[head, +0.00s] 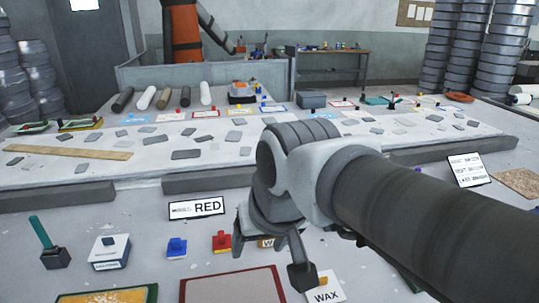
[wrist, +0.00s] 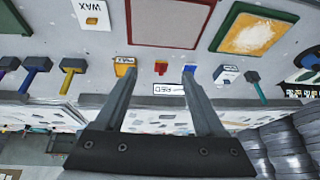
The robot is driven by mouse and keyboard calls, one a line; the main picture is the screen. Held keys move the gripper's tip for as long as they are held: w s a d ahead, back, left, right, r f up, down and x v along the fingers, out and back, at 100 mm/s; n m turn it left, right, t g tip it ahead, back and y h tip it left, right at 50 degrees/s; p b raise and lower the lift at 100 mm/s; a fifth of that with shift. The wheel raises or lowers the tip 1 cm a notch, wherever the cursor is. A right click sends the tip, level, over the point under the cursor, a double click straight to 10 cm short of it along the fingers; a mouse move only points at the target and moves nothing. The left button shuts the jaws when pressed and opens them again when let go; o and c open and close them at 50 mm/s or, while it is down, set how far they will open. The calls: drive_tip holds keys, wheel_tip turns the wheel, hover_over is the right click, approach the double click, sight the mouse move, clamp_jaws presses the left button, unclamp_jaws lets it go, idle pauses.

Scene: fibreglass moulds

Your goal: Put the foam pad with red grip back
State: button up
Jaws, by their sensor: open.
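A small red block with a raised red grip (head: 221,242), which looks like the foam pad, sits on the grey surface beside a similar blue one (head: 177,247). I cannot tell its material. In the wrist view the red block (wrist: 160,68) appears between and beyond the fingertips. The blue one (wrist: 188,70) shows near the right finger in that view. My gripper (head: 268,260) is open and empty, pointing down just right of the red block in the head view. Its fingers also show in the wrist view (wrist: 160,79). A sign reading RED (head: 197,207) stands behind the blocks.
A red-bordered panel (head: 235,287) and a green-bordered panel (head: 108,296) lie in front. A yellow box (head: 266,243) is partly hidden behind my gripper. A WAX box (head: 325,291), a white-and-blue box (head: 110,252) and a teal-handled tool (head: 52,245) stand around.

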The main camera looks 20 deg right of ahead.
drive_tip(key=s, duration=0.1)
drive_tip(key=s+f+n, duration=0.1)
drive_tip(key=s, duration=0.1)
drive_tip(key=shift+f+n, duration=0.25)
drive_tip(key=shift+n, duration=0.15)
drive_tip(key=shift+r, duration=0.15)
drive_tip(key=shift+r+p, duration=0.9)
drive_tip(key=shift+p, duration=0.15)
